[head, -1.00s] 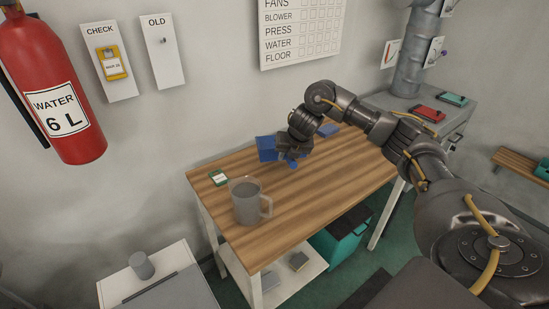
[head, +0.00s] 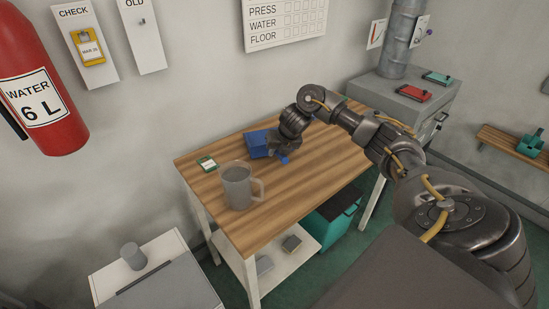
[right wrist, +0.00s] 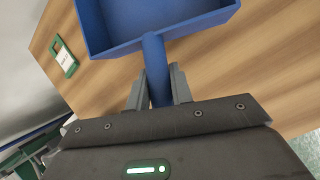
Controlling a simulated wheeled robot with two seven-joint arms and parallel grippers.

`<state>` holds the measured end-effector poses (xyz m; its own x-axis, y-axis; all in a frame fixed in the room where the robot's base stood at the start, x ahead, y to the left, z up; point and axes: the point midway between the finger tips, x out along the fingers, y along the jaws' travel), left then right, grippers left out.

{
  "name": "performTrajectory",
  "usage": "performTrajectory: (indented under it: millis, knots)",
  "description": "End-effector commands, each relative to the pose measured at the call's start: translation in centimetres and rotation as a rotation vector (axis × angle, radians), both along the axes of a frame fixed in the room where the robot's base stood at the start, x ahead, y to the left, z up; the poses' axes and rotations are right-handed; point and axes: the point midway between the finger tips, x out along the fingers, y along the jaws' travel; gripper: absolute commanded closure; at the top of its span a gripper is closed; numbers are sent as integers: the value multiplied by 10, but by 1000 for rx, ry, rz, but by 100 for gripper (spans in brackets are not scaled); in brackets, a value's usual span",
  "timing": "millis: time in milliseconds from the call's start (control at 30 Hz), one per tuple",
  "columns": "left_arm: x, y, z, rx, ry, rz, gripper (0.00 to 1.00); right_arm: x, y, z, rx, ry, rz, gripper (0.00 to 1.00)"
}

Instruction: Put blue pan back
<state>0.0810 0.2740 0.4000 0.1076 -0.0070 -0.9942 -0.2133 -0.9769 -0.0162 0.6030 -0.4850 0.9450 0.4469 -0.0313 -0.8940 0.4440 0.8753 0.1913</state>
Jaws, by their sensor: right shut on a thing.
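The blue pan (head: 257,144) is a square, shallow tray with a round handle. It is at the back of the wooden table, at table height or just above; I cannot tell whether it touches the top. My right gripper (head: 281,150) is at its right side. In the right wrist view the pan (right wrist: 157,20) lies ahead, and my right gripper (right wrist: 158,88) is shut on its handle, one finger on each side. My left gripper is not in view.
A grey mug (head: 237,186) stands in front of the pan on the wooden table (head: 310,175). A small green-framed card (head: 207,164) lies to the left. A grey cabinet (head: 400,95) with red and green items stands at the right. The table's front right is clear.

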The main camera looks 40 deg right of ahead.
Motion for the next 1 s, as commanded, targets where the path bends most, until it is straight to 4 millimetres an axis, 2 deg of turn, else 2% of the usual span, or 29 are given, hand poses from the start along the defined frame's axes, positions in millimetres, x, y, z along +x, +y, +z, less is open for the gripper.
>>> performTrajectory:
  millis: [33,167,400,433,567,867,1000]
  knots:
    - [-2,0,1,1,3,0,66,-1,0,-9,1,5,0,100]
    - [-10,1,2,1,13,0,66,0,1,-23,0,2,0,100]
    - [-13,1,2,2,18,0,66,0,1,-27,0,2,2,100]
    - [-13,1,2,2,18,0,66,0,1,-27,0,3,2,75]
    - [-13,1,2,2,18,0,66,0,1,-27,0,3,2,58]
    - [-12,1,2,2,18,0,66,0,1,-25,0,2,2,56]
    - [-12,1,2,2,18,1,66,-4,1,-14,0,-2,3,56]
